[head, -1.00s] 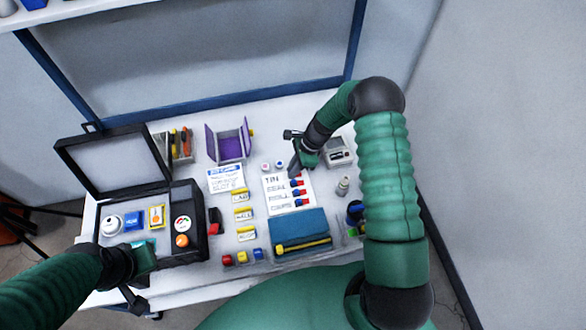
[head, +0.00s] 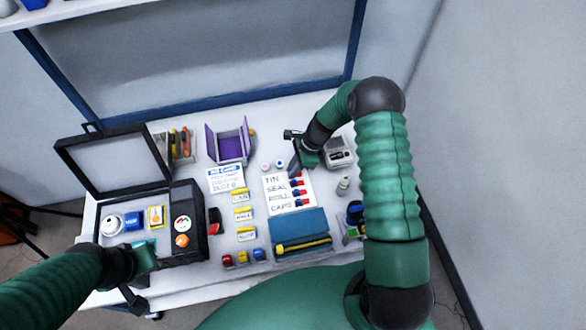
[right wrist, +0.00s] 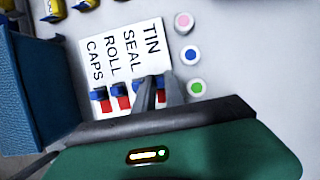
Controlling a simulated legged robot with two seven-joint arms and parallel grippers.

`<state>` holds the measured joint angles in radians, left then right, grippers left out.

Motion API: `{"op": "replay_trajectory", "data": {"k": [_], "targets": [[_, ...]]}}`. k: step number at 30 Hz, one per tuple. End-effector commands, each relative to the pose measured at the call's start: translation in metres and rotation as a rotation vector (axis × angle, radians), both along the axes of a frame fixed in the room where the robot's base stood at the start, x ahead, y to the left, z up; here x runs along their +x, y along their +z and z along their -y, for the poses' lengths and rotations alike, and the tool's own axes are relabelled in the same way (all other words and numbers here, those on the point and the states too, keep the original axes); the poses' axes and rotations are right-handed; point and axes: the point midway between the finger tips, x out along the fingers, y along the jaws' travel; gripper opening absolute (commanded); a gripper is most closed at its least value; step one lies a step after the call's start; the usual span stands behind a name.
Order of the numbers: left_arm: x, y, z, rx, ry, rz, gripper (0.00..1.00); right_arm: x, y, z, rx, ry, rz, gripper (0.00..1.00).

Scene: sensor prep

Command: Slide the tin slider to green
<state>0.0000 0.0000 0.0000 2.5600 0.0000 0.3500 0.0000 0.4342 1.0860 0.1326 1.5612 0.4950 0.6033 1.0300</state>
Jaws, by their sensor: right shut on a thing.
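A white card (head: 270,207) lettered TIN, SEAL, ROLL and CAPS lies on the table; it also shows in the right wrist view (right wrist: 88,62). Each row has a slider at its end. The SEAL, ROLL (right wrist: 118,90) and CAPS (right wrist: 98,94) sliders are blue with red beside them. My right gripper (head: 293,172) is at the TIN row, shut on the tin slider.
Pink, blue and green (right wrist: 196,86) topped round pieces stand beside the card. A blue box (head: 298,226) lies just in front of it, a grey device (head: 340,152) behind right. An open black case (head: 192,192) stands at left.

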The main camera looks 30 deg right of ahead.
Motion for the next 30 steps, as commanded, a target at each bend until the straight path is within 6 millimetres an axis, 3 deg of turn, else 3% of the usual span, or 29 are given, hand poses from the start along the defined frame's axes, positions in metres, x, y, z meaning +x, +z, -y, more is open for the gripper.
{"op": "replay_trajectory", "data": {"k": [5, 11, 18, 19, 21, 30], "targets": [[0.0, 0.001, 0.0, 0.0, 0.0, 0.0, 0.0, 0.0, 0.001, 0.007, -0.004, -0.004, 0.003, 0.0], [0.0, 0.006, 0.0, 0.0, 0.0, 0.0, 0.0, -0.006, 0.001, 0.03, -0.004, -0.004, 0.003, 0.0], [0.0, 0.005, 0.0, 0.0, 0.0, 0.0, 0.0, -0.007, 0.0, 0.033, -0.007, -0.003, 0.003, 0.0], [0.0, 0.005, 0.0, 0.0, 0.0, 0.0, 0.0, -0.007, 0.0, 0.033, -0.007, -0.004, 0.004, 0.17], [0.0, 0.005, 0.0, 0.0, 0.0, 0.0, 0.0, -0.007, 0.0, 0.033, -0.007, -0.004, 0.004, 0.24], [0.0, 0.006, 0.0, 0.0, 0.0, 0.0, 0.0, -0.007, 0.006, 0.032, -0.003, -0.002, 0.003, 0.24]]}}
